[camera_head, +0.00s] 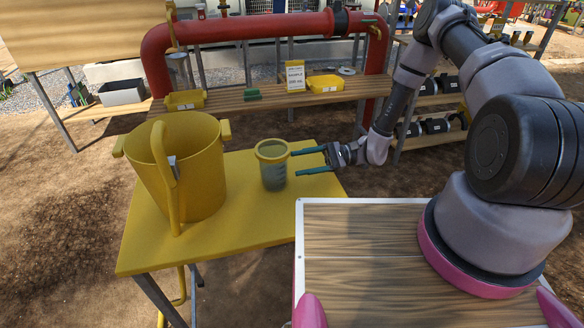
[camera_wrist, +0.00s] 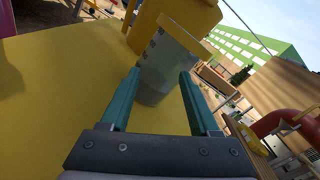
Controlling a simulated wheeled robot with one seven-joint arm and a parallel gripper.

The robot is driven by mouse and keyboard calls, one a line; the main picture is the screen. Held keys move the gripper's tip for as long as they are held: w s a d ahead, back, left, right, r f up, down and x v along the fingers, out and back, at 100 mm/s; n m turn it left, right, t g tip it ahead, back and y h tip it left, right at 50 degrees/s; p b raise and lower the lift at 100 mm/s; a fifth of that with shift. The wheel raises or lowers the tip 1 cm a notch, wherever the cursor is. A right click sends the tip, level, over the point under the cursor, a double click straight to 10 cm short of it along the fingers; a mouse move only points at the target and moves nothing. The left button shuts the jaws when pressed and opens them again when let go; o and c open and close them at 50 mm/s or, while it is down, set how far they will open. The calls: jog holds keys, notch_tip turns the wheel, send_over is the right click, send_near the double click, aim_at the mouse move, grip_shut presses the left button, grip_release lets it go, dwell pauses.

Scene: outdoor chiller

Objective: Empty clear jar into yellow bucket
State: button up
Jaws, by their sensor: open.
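The clear jar (camera_head: 273,170) with a yellow rim stands upright on the yellow table (camera_head: 245,228), and its inside looks greyish. The yellow bucket (camera_head: 205,170) stands on the same table to the left of the jar. My gripper (camera_head: 312,160) is open just right of the jar, its teal fingers pointing at it. In the wrist view, the jar (camera_wrist: 160,72) shows ahead of and between the two fingertips (camera_wrist: 158,84), with the bucket (camera_wrist: 190,14) behind it. I cannot tell whether a finger touches the jar.
A wooden bench (camera_head: 265,96) behind holds a yellow tray (camera_head: 185,100), a yellow sign (camera_head: 295,76) and a yellow container (camera_head: 326,84). A red pipe (camera_head: 255,30) runs above it. The front right part of the yellow table is clear.

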jog(key=shift+v, duration=3.75)
